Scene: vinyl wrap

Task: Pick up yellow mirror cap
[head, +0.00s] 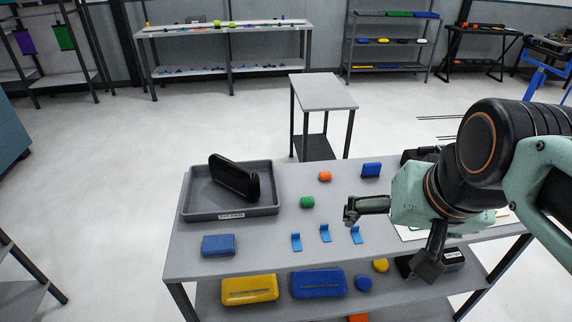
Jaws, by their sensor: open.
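Small oval caps in several colours lie on the middle shelf of a grey rack against the back wall. The yellow one (383,41) looks like the mirror cap, though it is too small to be sure. A round yellow piece (380,265) also shows on the lower shelf of the near table, partly below the tabletop edge. My gripper (389,241) is over the right part of the near table, its fingers spread wide and empty. It is far from the oval yellow cap on the rack.
The near table (190,262) holds a grey tray (222,213) with a black case-like object (232,178), several blue pieces, and orange and green rolls. Yellow (250,289) and blue (318,284) boxes lie below. A small grey side table (323,92) stands behind; open floor surrounds it.

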